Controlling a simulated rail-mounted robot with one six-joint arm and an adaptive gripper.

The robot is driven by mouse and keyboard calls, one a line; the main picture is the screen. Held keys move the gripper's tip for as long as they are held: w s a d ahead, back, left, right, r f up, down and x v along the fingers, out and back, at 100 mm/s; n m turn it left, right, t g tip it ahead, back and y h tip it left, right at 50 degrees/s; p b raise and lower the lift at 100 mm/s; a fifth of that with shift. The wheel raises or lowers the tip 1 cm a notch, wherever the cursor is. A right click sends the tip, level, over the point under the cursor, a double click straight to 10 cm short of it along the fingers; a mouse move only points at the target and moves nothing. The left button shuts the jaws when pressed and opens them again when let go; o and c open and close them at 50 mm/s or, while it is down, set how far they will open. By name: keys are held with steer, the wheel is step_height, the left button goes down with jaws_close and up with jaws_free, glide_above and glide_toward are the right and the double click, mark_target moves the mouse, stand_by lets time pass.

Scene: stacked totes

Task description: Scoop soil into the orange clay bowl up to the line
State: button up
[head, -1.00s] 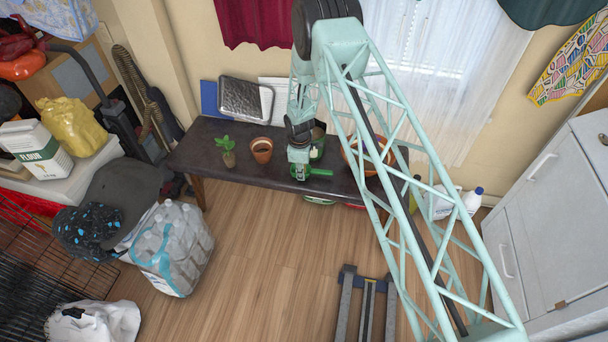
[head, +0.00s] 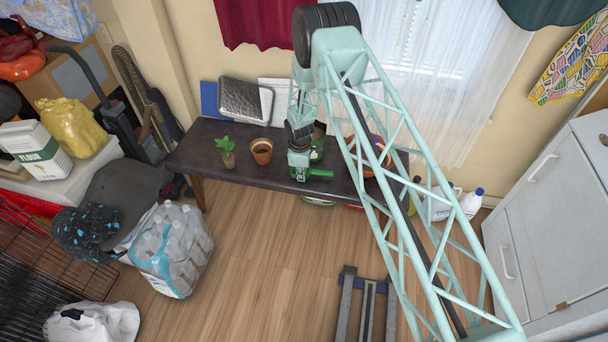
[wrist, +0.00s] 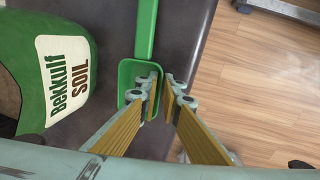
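The green scoop (wrist: 146,32) lies on the dark table in the wrist view, its handle pointing up and its pan below. My gripper (wrist: 161,92) is over the right rim of the pan. A narrow gap shows between its two finger pads, and I see nothing clamped there. In the head view my gripper (head: 299,176) is low over the table's front part, with the scoop's handle (head: 320,173) to its right. The green soil bag (wrist: 45,65) is left in the wrist view. The orange clay bowl (head: 386,160) is partly hidden behind my arm; its line and contents cannot be made out.
On the table (head: 205,140) a small plant (head: 227,158) and a terracotta pot (head: 262,155) stand left of my gripper. White bottles (head: 472,201) stand right of the table. The floor in front is mostly clear.

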steer(key=shift+r, duration=0.2)
jaws_close()
steer(key=shift+r+p, duration=0.4)
steer(key=shift+r, duration=1.35)
steer(key=s, duration=0.1)
steer(key=s+d, duration=0.1)
steer(key=s, duration=0.1)
steer(key=s+d, duration=0.1)
steer(key=s, duration=0.1)
steer(key=shift+s+r+p, duration=0.15)
steer(key=shift+s+p, duration=0.1)
steer(key=shift+p, duration=0.1)
steer(key=s+d+b, duration=0.3)
steer(key=s+b, duration=0.4)
steer(key=s, duration=0.2)
steer(key=shift+d+r, duration=0.2)
steer(key=shift+r, duration=0.15)
steer(key=shift+s+r+b, duration=0.1)
steer(key=shift+s+b, duration=0.15)
steer(key=shift+b, duration=0.1)
steer(key=shift+d, duration=0.15)
